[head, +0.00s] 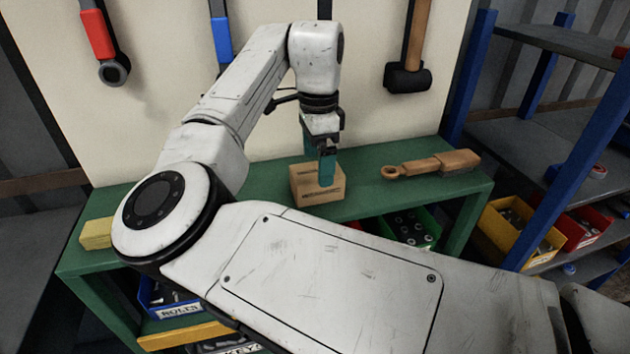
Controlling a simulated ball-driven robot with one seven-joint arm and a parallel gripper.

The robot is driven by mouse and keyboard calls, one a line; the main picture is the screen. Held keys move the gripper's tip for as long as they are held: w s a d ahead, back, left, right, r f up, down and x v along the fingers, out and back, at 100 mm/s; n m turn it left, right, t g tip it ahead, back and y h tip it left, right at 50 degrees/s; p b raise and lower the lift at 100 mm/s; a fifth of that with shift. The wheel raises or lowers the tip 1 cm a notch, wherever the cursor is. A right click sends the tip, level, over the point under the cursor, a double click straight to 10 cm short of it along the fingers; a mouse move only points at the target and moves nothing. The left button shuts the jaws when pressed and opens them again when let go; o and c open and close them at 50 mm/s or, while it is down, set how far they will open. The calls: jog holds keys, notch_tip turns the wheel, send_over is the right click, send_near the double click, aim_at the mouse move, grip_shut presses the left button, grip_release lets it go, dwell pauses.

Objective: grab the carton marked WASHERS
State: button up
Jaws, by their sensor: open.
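The carton (312,194), a small brown box with dark lettering too small to read surely, sits on the green bench top. My gripper (318,168) has teal fingers and points down at the carton. One finger overlaps the carton's right side in the picture, the other is partly seen at its back left. The jaws are open; I cannot tell whether the fingers touch the carton.
A wooden-handled tool (430,165) lies to the right on the green bench (385,203). A yellow block (96,233) is at the left end. Tools hang on the pale board (260,110) behind. A blue shelf with a yellow bin (520,233) and a red bin (585,230) stands right.

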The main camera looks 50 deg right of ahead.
jog(key=shift+a+f+p, duration=0.2)
jog(key=shift+f+p, duration=0.1)
jog(key=shift+f, duration=2.45)
jog(key=c, duration=1.4)
